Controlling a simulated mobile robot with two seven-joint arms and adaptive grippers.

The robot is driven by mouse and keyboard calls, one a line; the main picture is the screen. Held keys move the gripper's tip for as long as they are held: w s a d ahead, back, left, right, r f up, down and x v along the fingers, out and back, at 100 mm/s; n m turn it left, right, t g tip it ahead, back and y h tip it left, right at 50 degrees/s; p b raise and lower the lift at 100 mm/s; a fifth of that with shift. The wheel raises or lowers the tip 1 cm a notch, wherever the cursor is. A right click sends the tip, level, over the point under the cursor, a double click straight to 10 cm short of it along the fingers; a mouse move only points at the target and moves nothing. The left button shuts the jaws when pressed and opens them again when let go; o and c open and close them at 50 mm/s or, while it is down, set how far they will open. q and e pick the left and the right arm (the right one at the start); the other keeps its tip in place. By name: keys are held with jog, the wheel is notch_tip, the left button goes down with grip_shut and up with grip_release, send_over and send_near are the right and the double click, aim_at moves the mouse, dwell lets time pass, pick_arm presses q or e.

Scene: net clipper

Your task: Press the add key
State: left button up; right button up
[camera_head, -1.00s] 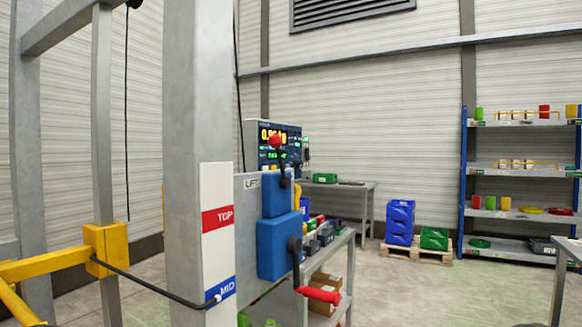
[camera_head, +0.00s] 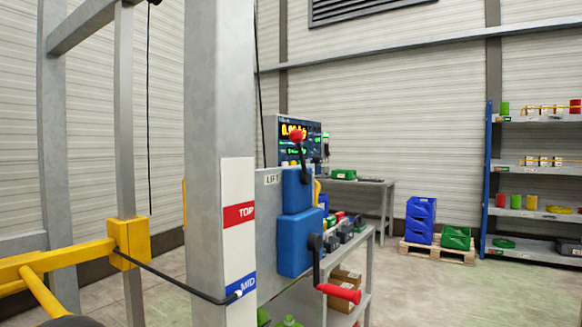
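A control panel with a lit display (camera_head: 293,130) showing yellow digits and green text stands behind the grey post, near the middle of the view. Its lower part is partly covered by a red-knobbed lever (camera_head: 296,137) on a blue box. I cannot make out an add key at this size. Neither of my grippers is in view.
A grey post (camera_head: 218,110) with TOP and MID labels stands close in front. A red-handled crank (camera_head: 338,292) juts from the blue lift box (camera_head: 298,243). Yellow rails (camera_head: 60,264) lie at left. Blue crates (camera_head: 420,220) stand on a pallet; floor at right is open.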

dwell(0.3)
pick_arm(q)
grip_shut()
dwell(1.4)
